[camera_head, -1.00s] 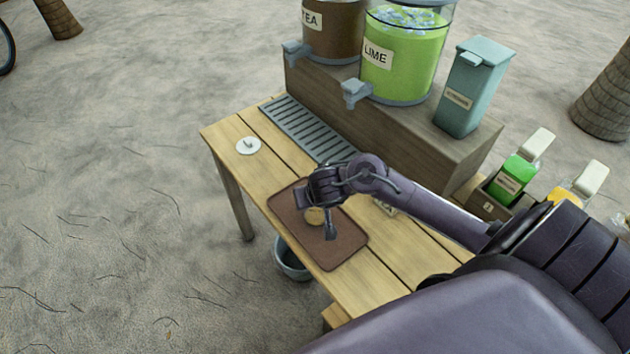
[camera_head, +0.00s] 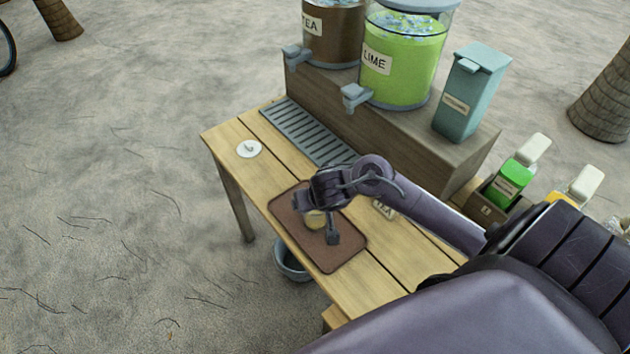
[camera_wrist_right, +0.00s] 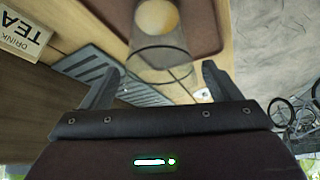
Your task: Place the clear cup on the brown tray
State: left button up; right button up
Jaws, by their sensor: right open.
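The brown tray (camera_head: 345,252) lies flat on the wooden table, and part of it shows at the top of the right wrist view (camera_wrist_right: 205,22). The clear cup (camera_head: 315,221) stands on the tray, partly hidden by my right gripper. In the right wrist view the see-through cup (camera_wrist_right: 160,50) has something yellowish at its far end. My right gripper (camera_wrist_right: 160,70) is open, with one finger on each side of the cup's near end and gaps showing. In the head view the right gripper (camera_head: 322,212) is over the tray. My left gripper is not in view.
A wooden riser (camera_head: 400,140) holds the tea (camera_head: 333,30) and lime (camera_head: 400,60) dispensers and a teal box (camera_head: 470,95). A grey drip grate (camera_head: 305,130), a white disc (camera_head: 249,149) and a TEA card (camera_head: 384,208) are on the table. A bucket (camera_head: 290,262) stands below.

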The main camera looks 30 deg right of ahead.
jog(key=p+v, duration=0.4)
jog(key=v, duration=0.5)
jog(key=shift+a, duration=0.1)
